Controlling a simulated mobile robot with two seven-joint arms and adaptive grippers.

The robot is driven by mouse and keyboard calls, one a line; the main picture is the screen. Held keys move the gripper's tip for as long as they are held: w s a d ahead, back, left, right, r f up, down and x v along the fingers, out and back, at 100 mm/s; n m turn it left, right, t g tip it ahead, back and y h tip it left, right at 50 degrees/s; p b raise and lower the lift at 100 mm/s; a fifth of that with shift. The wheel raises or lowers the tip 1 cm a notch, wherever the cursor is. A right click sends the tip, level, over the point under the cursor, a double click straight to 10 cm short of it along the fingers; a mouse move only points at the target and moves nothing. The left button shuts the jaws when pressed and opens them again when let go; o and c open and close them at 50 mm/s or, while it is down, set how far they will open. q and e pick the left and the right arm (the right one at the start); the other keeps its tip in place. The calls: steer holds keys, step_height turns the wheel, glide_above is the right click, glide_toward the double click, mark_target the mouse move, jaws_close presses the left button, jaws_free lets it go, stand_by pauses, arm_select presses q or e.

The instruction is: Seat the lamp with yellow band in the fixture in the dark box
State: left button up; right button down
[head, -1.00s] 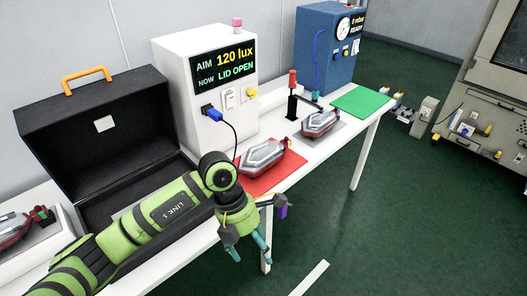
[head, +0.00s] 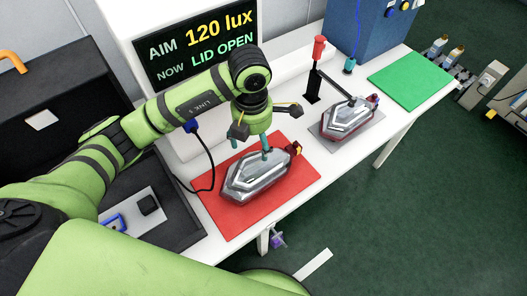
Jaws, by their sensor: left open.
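A silver lamp (head: 254,178) with dark red sides lies on a red mat (head: 232,222). A small yellow mark, apparently its band, shows at its right end. My left gripper (head: 250,146) is open, pointing down just above this lamp; contact cannot be told. The dark box (head: 190,233) stands open at left. Inside it is the fixture, a light plate (head: 128,222) with a blue part and a black block; my left arm covers part of the box. A second similar lamp (head: 348,120) rests on a grey plate beside a clamp. My right gripper is not in view.
A white cabinet with a display (head: 202,48) reading 120 lux and LID OPEN stands behind the mat; its dark cable hangs near the mat. A red-handled clamp (head: 318,70), blue cabinet (head: 375,30) and bare green mat (head: 411,80) are farther right.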

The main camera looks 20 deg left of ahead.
mark_target(254, 159)
arm_select(q)
steer(key=f+p, duration=0.1)
steer(key=s+f+p, duration=0.1)
steer(key=shift+s+d+f, duration=0.1)
steer(key=shift+s+f, duration=0.05)
steer(key=shift+f, duration=0.15)
step_height(254, 159, down, 3)
steer(key=shift+r+p, duration=0.2)
steer(key=shift+p, duration=0.15)
steer(key=shift+w+f, duration=0.25)
steer(key=shift+f, duration=0.3)
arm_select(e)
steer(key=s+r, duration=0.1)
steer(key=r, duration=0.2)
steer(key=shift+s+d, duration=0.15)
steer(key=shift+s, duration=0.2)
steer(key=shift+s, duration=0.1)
arm_select(q)
steer(key=shift+f+b, duration=0.2)
steer(key=shift+b, duration=0.1)
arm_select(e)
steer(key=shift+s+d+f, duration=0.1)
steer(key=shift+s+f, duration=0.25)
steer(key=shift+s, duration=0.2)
arm_select(q)
jaws_close()
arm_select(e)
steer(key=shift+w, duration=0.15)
